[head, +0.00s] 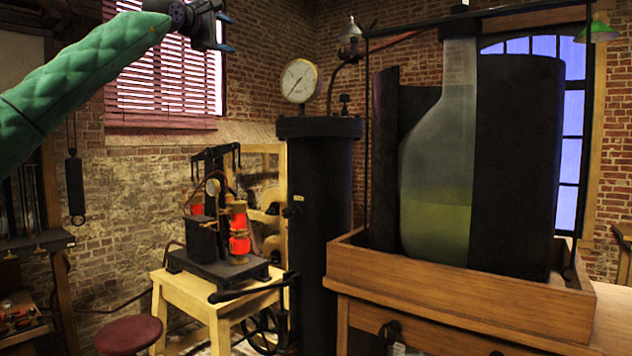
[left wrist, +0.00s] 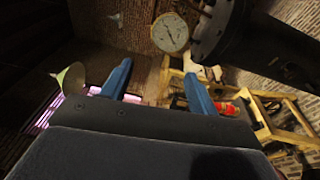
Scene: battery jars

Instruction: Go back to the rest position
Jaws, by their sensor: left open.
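My left gripper (head: 226,33) is raised high at the upper left of the head view, on a green padded arm, in front of the window with red blinds. In the left wrist view its two blue fingers (left wrist: 158,92) stand wide apart with nothing between them. It touches nothing that I can see. My right gripper is not in either view.
A wooden tray (head: 460,306) on a bench at the right holds a large glass jar (head: 437,205) with greenish liquid. A black cylinder (head: 320,220) with a gauge (head: 299,81) stands mid-view. A wooden stand (head: 215,297) bears an apparatus; a red stool (head: 129,334) is near.

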